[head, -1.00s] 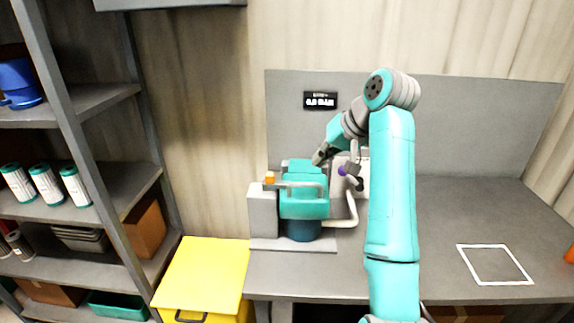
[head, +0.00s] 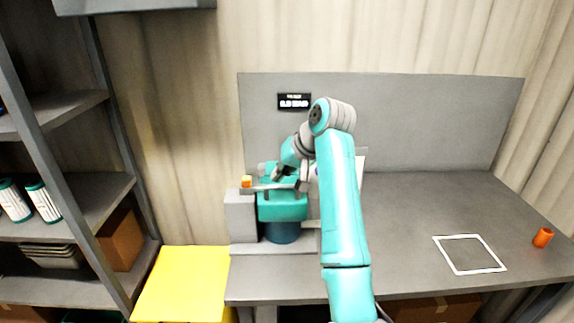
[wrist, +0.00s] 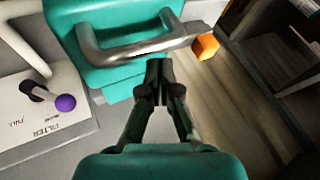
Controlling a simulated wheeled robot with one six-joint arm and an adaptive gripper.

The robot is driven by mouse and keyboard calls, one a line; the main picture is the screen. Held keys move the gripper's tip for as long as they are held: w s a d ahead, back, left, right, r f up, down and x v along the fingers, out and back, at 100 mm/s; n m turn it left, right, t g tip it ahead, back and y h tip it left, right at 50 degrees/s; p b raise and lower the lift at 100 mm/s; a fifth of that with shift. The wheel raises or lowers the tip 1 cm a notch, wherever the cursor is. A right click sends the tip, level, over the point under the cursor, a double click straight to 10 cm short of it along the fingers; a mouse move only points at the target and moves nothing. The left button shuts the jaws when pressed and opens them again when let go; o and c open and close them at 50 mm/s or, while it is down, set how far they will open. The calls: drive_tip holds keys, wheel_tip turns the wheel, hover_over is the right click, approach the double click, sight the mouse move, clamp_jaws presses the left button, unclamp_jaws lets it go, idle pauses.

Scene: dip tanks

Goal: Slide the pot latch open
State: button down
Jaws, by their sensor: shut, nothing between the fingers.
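The teal pot unit (head: 282,207) stands on the left part of the bench. A grey bar handle (wrist: 125,52) runs across the front of its teal head in the wrist view. An orange block (wrist: 206,47) sits at the right end of that bar there; it also shows left of the head in the head view (head: 246,181). I cannot tell which of these is the latch. My gripper (wrist: 158,68) is shut and empty, its fingertips just below the bar and left of the orange block. Whether they touch the bar is unclear.
A small display (head: 294,101) hangs on the back board. A yellow box (head: 182,284) stands left of the bench.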

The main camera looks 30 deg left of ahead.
sight(244, 178)
drive_tip(key=a, duration=0.1)
drive_tip(key=s+a+f, duration=0.1)
drive_tip(key=a, duration=0.1)
drive_tip(key=shift+s+a+f, duration=0.1)
drive_tip(key=shift+s+f, duration=0.05)
drive_tip(key=shift+f, duration=0.05)
drive_tip(key=shift+s+a, duration=0.35)
drive_tip(key=shift+a, duration=0.25)
drive_tip(key=shift+s+a, duration=0.55)
drive_tip(key=shift+a, duration=0.35)
drive_tip(key=shift+s+a, duration=0.5)
drive_tip(key=shift+a, duration=0.35)
